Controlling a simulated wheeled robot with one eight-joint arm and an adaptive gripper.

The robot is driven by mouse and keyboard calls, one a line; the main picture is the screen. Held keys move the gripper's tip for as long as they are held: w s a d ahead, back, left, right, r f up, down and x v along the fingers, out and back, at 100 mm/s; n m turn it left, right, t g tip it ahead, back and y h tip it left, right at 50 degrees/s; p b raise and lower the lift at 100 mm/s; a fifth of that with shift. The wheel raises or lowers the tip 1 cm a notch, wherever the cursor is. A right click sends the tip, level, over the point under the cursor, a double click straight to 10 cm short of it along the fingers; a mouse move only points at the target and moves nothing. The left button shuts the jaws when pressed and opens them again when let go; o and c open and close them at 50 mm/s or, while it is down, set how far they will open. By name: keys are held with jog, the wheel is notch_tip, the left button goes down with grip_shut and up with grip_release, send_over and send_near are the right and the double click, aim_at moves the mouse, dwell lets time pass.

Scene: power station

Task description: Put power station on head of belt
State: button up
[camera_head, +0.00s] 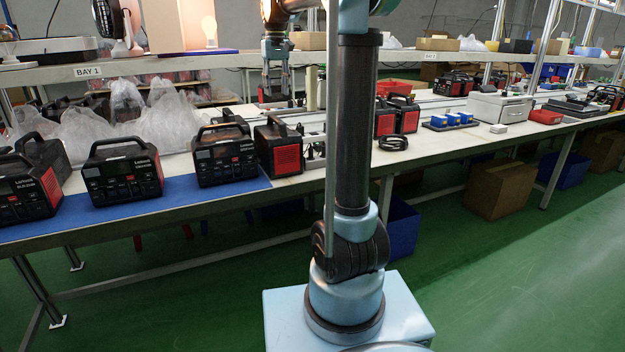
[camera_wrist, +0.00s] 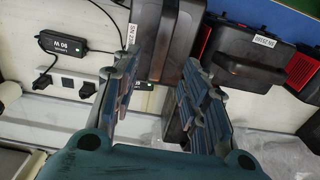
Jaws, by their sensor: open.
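Several black and red power stations stand on the workbench in the head view. One power station (camera_head: 278,146) stands sideways at the right end of the blue mat, its red side showing. In the wrist view, a dark power station (camera_wrist: 150,38) with a white label lies ahead of and partly between the fingers of my gripper (camera_wrist: 161,63). My gripper is open, with both fingers apart and no clear hold on it. Another labelled power station (camera_wrist: 245,68) is to the right. The fingers hide part of the nearer unit. I cannot clearly tell the belt head apart.
A blue mat (camera_head: 190,195) covers the left bench front. A charger (camera_wrist: 68,55) with cables and a socket strip lie left in the wrist view. Clear plastic bags (camera_head: 88,130) stand behind the power stations. A shelf (camera_head: 150,70) runs above the bench. Cardboard boxes (camera_head: 500,190) stand below.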

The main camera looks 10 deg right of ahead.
jog(key=s+d+f, duration=0.3)
jog(key=s+f, duration=0.3)
jog(key=s, duration=0.4)
jog(key=s+d+f+m+t, duration=0.1)
jog(key=s+d+f, duration=0.1)
jog(key=s+f, duration=0.5)
jog(key=s+d+f, duration=0.3)
jog(key=s+f, duration=0.4)
jog(key=s, duration=0.6)
jog(key=shift+s+d+m+t, duration=0.2)
jog(key=shift+d+m+t, duration=0.15)
jog(key=shift+m+t, duration=0.05)
jog(key=shift+m, duration=0.3)
jog(key=s+f, duration=0.2)
jog(key=f, duration=0.1)
jog(key=s+f, duration=0.2)
jog(key=f, duration=0.1)
jog(key=s+d+f, duration=0.1)
jog(key=s+f, duration=0.2)
jog(key=shift+f, duration=0.35)
jog(key=shift+c, duration=0.3)
jog(key=shift+s+f, duration=0.15)
jog(key=shift+f, duration=0.1)
jog(key=shift+c, duration=0.6)
jog(key=shift+d, duration=0.1)
